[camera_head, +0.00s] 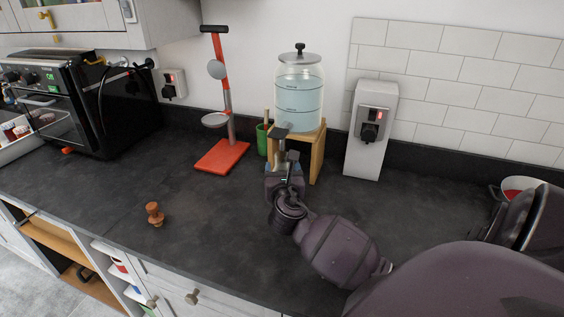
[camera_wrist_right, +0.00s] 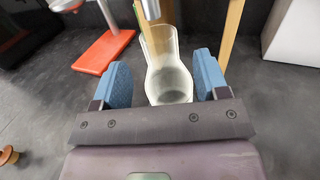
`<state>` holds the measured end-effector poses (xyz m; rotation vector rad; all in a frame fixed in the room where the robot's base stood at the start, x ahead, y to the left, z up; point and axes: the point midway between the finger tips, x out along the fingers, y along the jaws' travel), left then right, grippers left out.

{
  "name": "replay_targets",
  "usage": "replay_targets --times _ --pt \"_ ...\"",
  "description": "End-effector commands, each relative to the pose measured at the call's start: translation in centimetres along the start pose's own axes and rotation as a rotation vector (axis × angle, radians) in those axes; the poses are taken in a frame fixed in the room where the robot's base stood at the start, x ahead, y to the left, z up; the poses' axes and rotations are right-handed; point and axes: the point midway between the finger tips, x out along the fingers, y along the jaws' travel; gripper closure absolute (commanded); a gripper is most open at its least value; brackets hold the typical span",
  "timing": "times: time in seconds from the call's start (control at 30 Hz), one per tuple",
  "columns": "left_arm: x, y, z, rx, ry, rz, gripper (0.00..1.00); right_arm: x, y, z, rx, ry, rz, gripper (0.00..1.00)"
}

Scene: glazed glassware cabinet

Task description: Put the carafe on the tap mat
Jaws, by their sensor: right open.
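The clear glass carafe (camera_wrist_right: 168,82) stands upright in the right wrist view, between the two blue fingers of my right gripper (camera_wrist_right: 163,70). The fingers are open, with a gap showing on both sides of it. The metal tap (camera_wrist_right: 151,9) is just above the carafe's mouth. In the head view my right gripper (camera_head: 284,168) is in front of the wooden stand (camera_head: 317,152) of the water dispenser (camera_head: 299,92), and it hides the carafe. I cannot make out a mat under the carafe. My left gripper is not in view.
A red stand (camera_head: 222,156) and a green container (camera_head: 262,139) are left of the dispenser. A wooden stopper (camera_head: 155,213) lies near the front edge. The counter's front left is mostly clear.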

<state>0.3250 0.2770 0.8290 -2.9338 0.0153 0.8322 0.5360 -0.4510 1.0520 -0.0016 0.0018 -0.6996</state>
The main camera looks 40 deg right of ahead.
Motion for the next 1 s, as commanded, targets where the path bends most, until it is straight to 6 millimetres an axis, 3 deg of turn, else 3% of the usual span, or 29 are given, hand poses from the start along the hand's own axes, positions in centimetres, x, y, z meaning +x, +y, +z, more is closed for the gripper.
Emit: replay_targets --times 0.2,0.4,1.0 --pt "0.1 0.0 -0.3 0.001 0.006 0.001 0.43 -4.2 0.0 0.0 0.001 0.001 0.001 0.32" --pt "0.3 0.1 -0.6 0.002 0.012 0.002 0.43 -6.4 0.0 0.0 0.001 0.000 0.001 0.32" --pt "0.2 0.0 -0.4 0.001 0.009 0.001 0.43 -7.1 0.0 0.1 0.000 0.000 0.000 0.32"
